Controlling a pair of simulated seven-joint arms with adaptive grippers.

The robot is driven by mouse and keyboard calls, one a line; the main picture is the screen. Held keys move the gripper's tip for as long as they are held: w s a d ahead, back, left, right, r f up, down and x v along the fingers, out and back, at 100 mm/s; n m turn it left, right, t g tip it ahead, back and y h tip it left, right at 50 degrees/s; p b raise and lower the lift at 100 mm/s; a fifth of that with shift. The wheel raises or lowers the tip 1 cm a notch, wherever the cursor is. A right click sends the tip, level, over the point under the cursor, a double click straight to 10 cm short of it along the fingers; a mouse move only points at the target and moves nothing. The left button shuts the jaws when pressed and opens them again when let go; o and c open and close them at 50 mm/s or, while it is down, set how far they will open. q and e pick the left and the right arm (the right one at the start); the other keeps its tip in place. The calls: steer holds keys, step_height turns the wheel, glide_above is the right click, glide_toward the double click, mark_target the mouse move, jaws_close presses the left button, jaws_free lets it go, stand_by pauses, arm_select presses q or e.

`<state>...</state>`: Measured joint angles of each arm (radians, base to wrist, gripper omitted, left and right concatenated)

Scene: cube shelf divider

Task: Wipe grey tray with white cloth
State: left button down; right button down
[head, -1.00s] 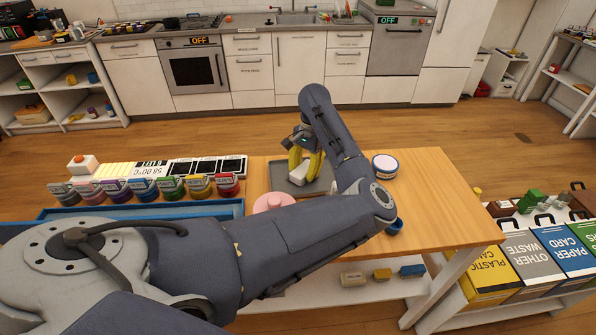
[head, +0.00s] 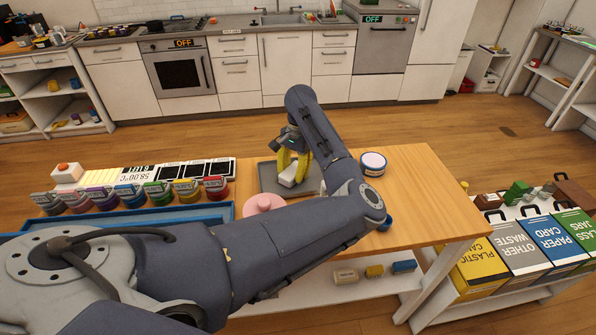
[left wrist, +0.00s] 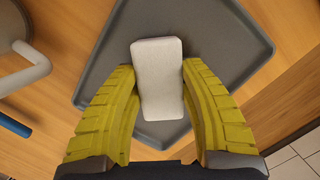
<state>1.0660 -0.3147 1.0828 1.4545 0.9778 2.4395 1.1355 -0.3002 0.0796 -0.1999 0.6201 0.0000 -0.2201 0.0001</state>
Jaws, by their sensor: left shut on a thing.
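The grey tray (head: 266,178) lies on the wooden table, partly hidden behind my left arm in the head view. It also fills much of the left wrist view (left wrist: 226,32). The white cloth (left wrist: 158,80) is a small pale block with rounded corners, over the tray. It shows small in the head view (head: 287,180). My left gripper (head: 293,172), with yellow fingers, is shut on the cloth, one finger at each side. I cannot tell whether the cloth touches the tray. My right gripper is not in view.
A pink round lid (head: 264,203) sits in front of the tray. A white-topped round container (head: 373,162) stands to its right. Several coloured jars (head: 160,194) line the left side. Bins (head: 515,245) stand at the right. The table's right part (head: 425,205) is clear.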

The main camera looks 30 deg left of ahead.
arm_select(q)
steer(key=shift+s+a, duration=0.95)
steer(key=shift+w+d, duration=1.75)
steer(key=shift+d, duration=0.05)
steer(key=shift+f, duration=0.1)
steer(key=shift+s+v, duration=0.2)
steer(key=shift+v, duration=0.8)
steer(key=shift+s+v, duration=0.2)
steer(key=shift+v, duration=0.8)
steer(key=shift+s+v, duration=0.2)
steer(key=shift+v, duration=0.8)
steer(key=shift+r, duration=0.3)
steer(key=shift+s+v, duration=0.25)
steer(key=shift+v, duration=1.05)
